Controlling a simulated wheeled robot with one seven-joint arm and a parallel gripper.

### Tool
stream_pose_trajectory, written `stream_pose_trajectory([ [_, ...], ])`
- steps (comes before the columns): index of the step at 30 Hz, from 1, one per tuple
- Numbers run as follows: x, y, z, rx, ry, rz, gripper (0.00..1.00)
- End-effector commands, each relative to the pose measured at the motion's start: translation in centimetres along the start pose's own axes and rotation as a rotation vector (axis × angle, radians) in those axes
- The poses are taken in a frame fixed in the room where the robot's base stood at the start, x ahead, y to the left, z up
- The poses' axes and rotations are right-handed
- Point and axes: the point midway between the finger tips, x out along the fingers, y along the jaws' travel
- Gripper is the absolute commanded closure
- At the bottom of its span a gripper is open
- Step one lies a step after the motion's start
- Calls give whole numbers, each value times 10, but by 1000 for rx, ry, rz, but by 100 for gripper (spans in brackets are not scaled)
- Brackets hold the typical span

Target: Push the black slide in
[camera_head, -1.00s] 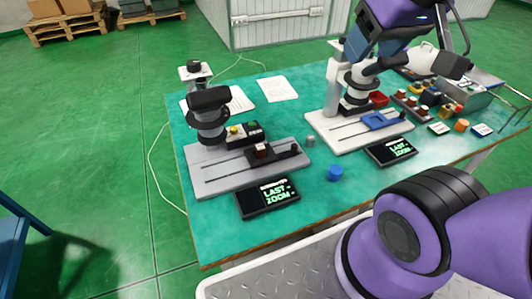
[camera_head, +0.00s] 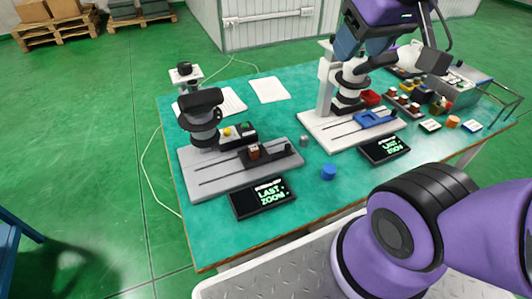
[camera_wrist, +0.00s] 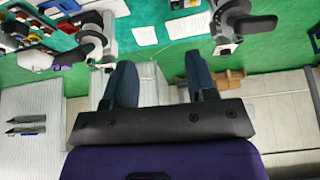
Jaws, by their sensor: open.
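The black slide (camera_head: 272,156) lies across the grey slotted base (camera_head: 215,178) of the left machine, with a small brown block (camera_head: 253,152) on it. A blue slide (camera_head: 375,119) sits on the white base of the right machine. My gripper, in the wrist view (camera_wrist: 160,65), is open, its two blue-grey fingers apart with nothing between them. In the head view it is high over the right machine, well away from the black slide. The black slide cannot be made out clearly in the wrist view.
A black display (camera_head: 262,198) reading "LAST ZOOM" stands before the left machine, another (camera_head: 385,149) before the right one. A blue cylinder (camera_head: 328,172) and a small grey one (camera_head: 304,141) stand between. Papers lie behind; several small parts and a grey bin (camera_head: 462,80) crowd the right.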

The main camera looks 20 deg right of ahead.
Motion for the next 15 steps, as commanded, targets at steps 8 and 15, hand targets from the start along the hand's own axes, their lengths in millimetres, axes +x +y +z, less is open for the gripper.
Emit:
stream_pose_trajectory([
  [8, 40, 2, -40, 183, -72, -8, 48],
  [15, 95, 5, -77, 399, -145, 2, 48],
])
